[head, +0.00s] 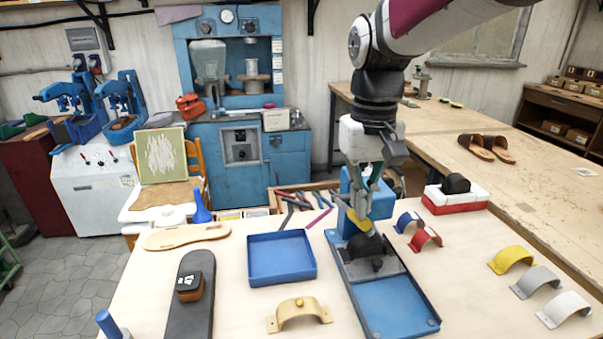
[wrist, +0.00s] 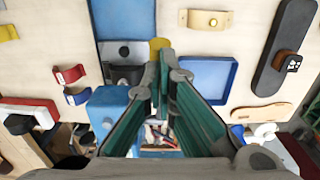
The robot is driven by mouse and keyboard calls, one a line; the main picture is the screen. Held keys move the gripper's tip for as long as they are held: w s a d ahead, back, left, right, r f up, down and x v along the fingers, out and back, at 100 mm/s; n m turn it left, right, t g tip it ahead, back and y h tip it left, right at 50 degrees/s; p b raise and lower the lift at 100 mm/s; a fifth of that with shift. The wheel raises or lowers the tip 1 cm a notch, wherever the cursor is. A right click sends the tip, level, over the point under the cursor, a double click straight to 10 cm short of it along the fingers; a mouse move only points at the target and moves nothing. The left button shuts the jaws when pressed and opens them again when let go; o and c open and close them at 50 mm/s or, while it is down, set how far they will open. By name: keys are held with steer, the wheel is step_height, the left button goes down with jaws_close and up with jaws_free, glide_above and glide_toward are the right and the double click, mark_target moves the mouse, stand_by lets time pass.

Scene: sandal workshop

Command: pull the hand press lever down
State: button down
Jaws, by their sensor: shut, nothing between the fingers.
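The hand press stands on the front table, with a blue body (head: 347,190), a dark pressing block and a blue base plate (head: 392,305) reaching toward the front. A yellow piece (head: 356,222), which looks like the lever's end, shows just above the dark block; it also shows in the wrist view (wrist: 159,44). My gripper (head: 364,207) points down over the press, its fingers shut and empty, with the tips close to the yellow piece. I cannot tell whether they touch. My gripper covers part of the press, so the lever's angle is hard to read.
A blue tray (head: 281,258) and a tan strap piece (head: 299,314) lie left of the press. Blue and red straps (head: 425,239) and a red-white box (head: 455,195) lie to its right. A dark sole (head: 190,300) lies further left. Bare tabletop lies right of the base plate.

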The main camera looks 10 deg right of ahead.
mark_target(361, 225)
steer(key=shift+s+f, duration=0.15)
steer(key=shift+f, duration=0.4)
steer(key=shift+s+f+b, duration=0.15)
steer(key=shift+f+b, duration=0.15)
steer(key=shift+f, duration=0.7)
steer(key=shift+f+b, duration=0.45)
steer(key=shift+f, duration=0.7)
steer(key=shift+r, duration=0.15)
steer(key=w+r+p, duration=0.3)
steer(key=r+p, duration=0.2)
steer(key=r, duration=0.6)
steer(key=shift+w+r, duration=0.2)
steer(key=shift+r, duration=0.2)
